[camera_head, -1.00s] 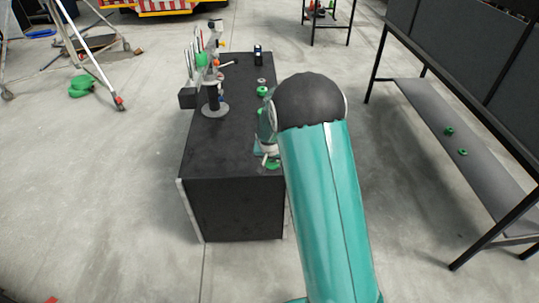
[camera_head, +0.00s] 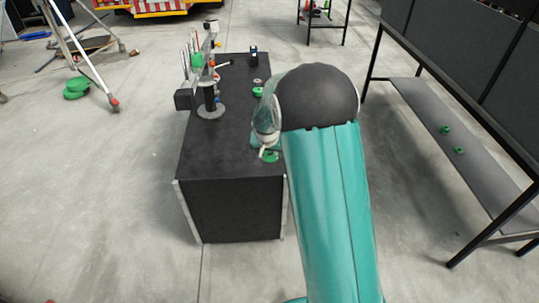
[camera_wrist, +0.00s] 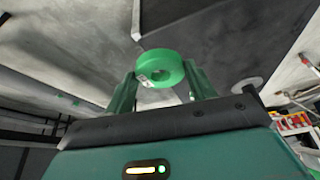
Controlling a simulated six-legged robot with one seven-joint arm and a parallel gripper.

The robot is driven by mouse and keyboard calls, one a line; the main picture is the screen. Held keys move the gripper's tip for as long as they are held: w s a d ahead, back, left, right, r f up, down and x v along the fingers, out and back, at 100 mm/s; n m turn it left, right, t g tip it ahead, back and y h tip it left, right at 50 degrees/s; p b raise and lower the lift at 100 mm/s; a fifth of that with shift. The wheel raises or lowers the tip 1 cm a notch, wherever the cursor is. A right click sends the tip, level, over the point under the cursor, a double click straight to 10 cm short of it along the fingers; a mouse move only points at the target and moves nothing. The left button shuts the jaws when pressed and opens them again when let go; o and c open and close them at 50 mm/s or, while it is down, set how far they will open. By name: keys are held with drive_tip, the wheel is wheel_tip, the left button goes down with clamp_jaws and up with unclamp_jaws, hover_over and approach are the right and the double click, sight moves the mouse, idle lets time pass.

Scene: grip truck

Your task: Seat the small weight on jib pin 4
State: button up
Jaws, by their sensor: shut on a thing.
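A green ring-shaped weight (camera_wrist: 158,62) with a hole and a small pale label is held between the two fingers of my gripper (camera_wrist: 160,82) in the wrist view. In the head view my gripper (camera_head: 267,154) is low over the near right of the black bench, with green showing at its tip (camera_head: 271,157). The jib (camera_head: 211,92) stands on a grey round base at the left of the bench, apart from my gripper. It carries several pale upright pins and a green piece (camera_head: 197,60). I cannot tell which pin is pin 4.
The black bench (camera_head: 228,212) holds another green weight (camera_head: 257,91), a grey piece (camera_head: 257,82) and a dark upright object (camera_head: 253,51). A shelf (camera_head: 480,178) with two green pieces is at the right. A tripod stands at the left.

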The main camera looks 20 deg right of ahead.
drive_tip(key=shift+r, duration=1.5)
